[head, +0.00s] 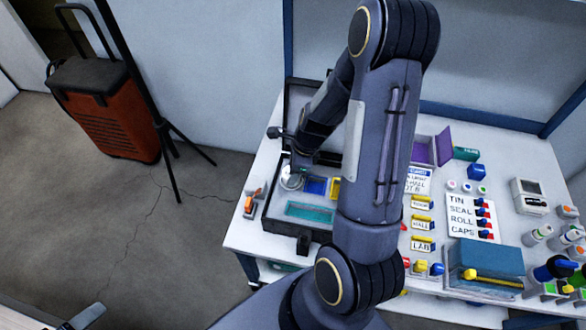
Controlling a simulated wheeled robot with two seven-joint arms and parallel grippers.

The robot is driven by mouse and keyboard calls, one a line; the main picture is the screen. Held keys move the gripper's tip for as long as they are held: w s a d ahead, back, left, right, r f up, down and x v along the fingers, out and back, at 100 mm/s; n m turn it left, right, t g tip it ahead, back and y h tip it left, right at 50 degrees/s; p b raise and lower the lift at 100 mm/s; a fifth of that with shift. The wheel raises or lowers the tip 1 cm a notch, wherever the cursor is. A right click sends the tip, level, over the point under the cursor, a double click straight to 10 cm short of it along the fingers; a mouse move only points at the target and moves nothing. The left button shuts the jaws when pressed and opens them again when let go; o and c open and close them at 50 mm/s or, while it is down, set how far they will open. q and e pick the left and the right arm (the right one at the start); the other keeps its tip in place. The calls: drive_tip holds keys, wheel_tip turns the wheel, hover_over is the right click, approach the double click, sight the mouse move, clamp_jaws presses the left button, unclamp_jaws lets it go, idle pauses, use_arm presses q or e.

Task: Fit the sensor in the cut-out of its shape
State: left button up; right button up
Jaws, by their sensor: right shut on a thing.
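An open black case (270,226) stands at the left end of the white table, with its lid raised behind. Inside it are a blue area (316,186), a yellow one (335,188) and a long teal one (310,211). My right gripper (293,170) points down over the back left of the case. It is shut on a small round silvery thing, seemingly the sensor (290,181). My wrist and the small size hide its exact shape and whether it touches the case. My right arm covers the right part of the case.
An orange-and-grey tool (251,204) lies left of the case. Right of my arm are yellow labelled holders (422,223), a lettered card (470,217), a blue box (486,262) and several small jars. A tripod (176,160) and an orange wheeled unit (108,115) stand on the floor.

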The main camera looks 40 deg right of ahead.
drive_tip(key=shift+f+b, duration=0.35)
drive_tip(key=shift+f, duration=0.7)
idle(3.0)
drive_tip(key=o, duration=1.2)
drive_tip(key=shift+r, duration=0.1)
wheel_tip(320, 180, up, 7)
drive_tip(key=p, duration=0.7)
idle(0.5)
